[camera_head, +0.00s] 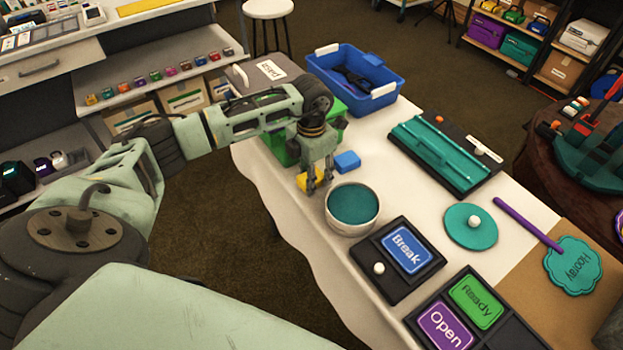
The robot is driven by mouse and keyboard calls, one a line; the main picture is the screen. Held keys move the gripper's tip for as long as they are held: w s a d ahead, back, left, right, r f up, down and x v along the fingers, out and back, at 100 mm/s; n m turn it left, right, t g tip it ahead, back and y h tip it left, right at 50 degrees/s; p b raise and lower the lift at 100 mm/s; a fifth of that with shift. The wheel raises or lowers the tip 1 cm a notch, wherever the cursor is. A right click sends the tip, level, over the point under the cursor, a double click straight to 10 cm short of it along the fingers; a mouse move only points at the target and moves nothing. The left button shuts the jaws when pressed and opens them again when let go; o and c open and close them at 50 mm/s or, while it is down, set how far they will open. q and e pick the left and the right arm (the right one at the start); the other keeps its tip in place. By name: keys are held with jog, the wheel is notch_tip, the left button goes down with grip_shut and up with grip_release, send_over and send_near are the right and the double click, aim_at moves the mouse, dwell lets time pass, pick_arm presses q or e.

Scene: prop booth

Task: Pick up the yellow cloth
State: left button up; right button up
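The yellow cloth (302,181) is a small folded-looking piece lying on the white-covered table, left of the blue block and behind the teal-topped bowl. My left gripper (319,188) reaches down right over it, with its fingers pointing down and its tips at the cloth's right side. The two fingers stand apart with a gap between them. The gripper hides part of the cloth, and I cannot tell whether the fingertips touch it. My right gripper is not in view.
A blue block (347,161) and a teal-topped bowl (352,206) stand close to the gripper. A green bin (277,147) is partly behind my arm.

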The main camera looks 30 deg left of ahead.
pick_arm(q)
jog(key=c, duration=0.5)
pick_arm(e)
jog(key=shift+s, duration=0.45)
pick_arm(q)
jog(key=shift+o, duration=0.2)
jog(key=shift+r+p, duration=0.3)
jog(key=shift+r, duration=0.15)
notch_tip(320, 180, up, 4)
jog(key=p, duration=0.2)
jog(key=shift+p, duration=0.4)
jog(key=w+d+r+p, duration=0.1)
jog(key=w+d+r, duration=0.1)
jog(key=d, duration=0.3)
jog(key=w+d+r+p, duration=0.1)
jog(key=w+d+r, duration=0.1)
jog(key=d+r, duration=0.2)
jog(key=shift+w+d, duration=0.2)
jog(key=shift+d, duration=0.75)
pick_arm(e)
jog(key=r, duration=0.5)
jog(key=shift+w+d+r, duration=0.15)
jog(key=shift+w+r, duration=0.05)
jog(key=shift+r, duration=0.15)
